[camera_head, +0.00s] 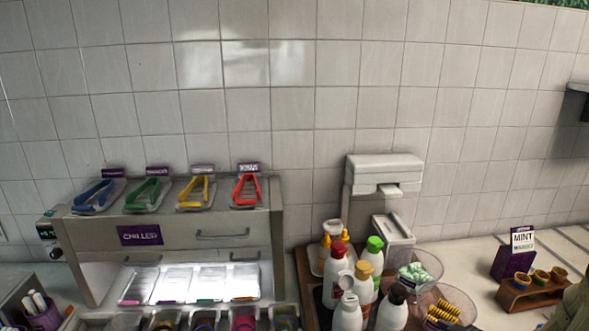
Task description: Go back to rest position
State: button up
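My gripper is not in view, and no part of my arm can be made out for certain. The view holds a counter against a tiled wall. A steel chiller unit (175,232) with a purple label stands on the left. Blue (96,195), green (147,194), yellow (196,191) and red (246,188) tongs lie on its top trays. Lit trays (190,284) sit in its lower opening.
Several bottles (364,280) stand on a brown tray (306,290) at centre right, with clear bowls (418,270) beside them. A white dispenser (384,170) stands behind. A purple cup (46,317) is at lower left.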

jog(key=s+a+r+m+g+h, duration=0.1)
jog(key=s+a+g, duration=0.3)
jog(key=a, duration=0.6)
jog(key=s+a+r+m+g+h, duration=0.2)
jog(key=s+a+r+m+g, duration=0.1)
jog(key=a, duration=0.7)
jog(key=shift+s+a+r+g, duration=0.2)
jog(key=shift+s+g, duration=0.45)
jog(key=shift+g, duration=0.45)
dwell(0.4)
